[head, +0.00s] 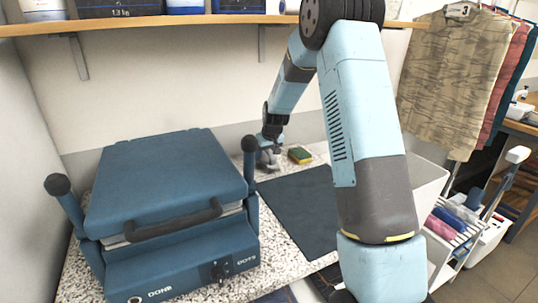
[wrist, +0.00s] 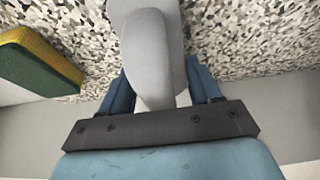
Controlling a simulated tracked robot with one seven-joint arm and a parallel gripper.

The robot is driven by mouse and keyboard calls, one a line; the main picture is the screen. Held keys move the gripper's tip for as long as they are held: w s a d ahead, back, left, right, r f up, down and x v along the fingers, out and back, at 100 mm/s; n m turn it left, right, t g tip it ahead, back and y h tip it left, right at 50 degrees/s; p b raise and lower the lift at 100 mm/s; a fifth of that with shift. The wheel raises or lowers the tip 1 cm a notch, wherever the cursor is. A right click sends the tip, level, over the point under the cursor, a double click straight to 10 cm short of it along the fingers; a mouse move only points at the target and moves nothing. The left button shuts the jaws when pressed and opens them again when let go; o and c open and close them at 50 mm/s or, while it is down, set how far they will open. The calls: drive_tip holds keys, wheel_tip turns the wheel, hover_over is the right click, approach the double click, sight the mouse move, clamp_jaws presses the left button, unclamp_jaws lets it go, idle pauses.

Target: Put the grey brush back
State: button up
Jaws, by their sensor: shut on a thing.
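The grey brush (wrist: 150,45) fills the upper middle of the wrist view, a smooth grey rounded body between my two blue fingers. My gripper (wrist: 160,88) is shut on it. In the head view my gripper (head: 269,143) is at the back of the speckled counter, and a small grey part of the brush (head: 266,158) shows below it. The speckled surface lies behind the brush in the wrist view. I cannot tell whether the brush touches it. The brush's bristles are not clearly visible.
A yellow and green sponge (head: 300,155) lies right beside the brush. A blue press (head: 165,190) stands on the left of the counter, and a dark mat (head: 295,205) lies in front. A shelf (head: 180,24) runs overhead. Clothes (head: 455,80) hang at right.

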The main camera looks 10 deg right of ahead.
drive_tip(key=o, duration=1.6)
